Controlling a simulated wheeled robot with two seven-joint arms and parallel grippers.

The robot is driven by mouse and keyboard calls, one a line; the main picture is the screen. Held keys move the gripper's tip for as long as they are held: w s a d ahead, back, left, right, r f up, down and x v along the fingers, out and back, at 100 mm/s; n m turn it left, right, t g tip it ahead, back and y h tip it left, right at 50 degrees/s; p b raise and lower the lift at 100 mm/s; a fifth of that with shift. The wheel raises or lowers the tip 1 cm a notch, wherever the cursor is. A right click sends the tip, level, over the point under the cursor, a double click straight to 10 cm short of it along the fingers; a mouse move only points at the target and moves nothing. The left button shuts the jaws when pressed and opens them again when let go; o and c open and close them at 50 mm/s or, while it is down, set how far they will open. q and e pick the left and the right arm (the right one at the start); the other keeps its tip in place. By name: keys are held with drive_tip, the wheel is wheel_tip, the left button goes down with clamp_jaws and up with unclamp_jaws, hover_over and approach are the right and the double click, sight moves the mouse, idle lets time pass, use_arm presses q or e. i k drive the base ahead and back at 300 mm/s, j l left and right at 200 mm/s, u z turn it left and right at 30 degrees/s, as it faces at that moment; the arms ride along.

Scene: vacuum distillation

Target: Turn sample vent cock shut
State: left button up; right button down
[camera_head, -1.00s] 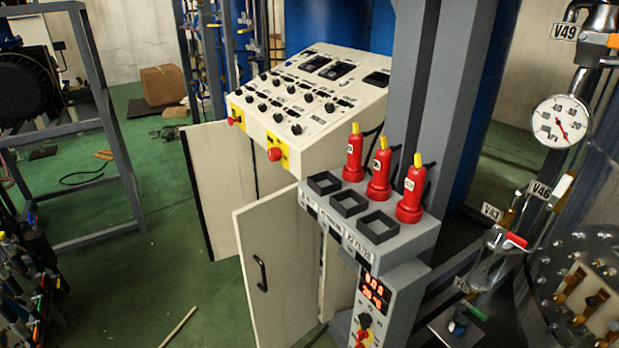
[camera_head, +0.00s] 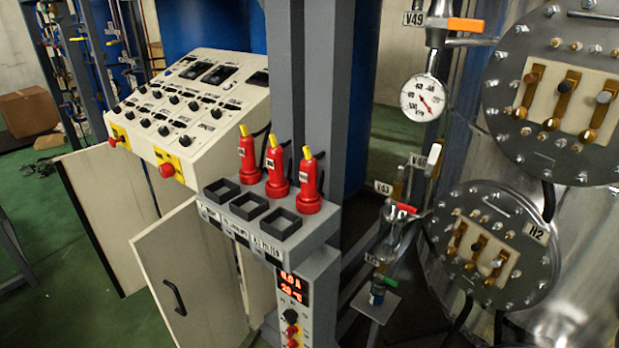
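Several valves with coloured handles stand along the glass and metal line at right of centre; I cannot tell which is the sample vent cock. A red handle (camera_head: 403,208) sits by the tag V43 (camera_head: 383,187). A white handle (camera_head: 434,154) stands near-upright by the tag V46 (camera_head: 418,160). An orange handle (camera_head: 466,25) lies near-level by the tag V49 (camera_head: 413,18). A green handle (camera_head: 386,280) is lower, above a small dark bottle (camera_head: 377,296); the tag above it is too small to read. Neither of my grippers is in view.
A round gauge (camera_head: 423,98) hangs below V49. Two bolted flanges (camera_head: 492,107), (camera_head: 535,212) stand close at right. A grey post (camera_head: 310,60) and a rack with red torch-like tools (camera_head: 277,175) stand left of the valves. A control console (camera_head: 190,110) is farther left.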

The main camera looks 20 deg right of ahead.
sight(436, 148)
drive_tip(key=z, duration=1.3)
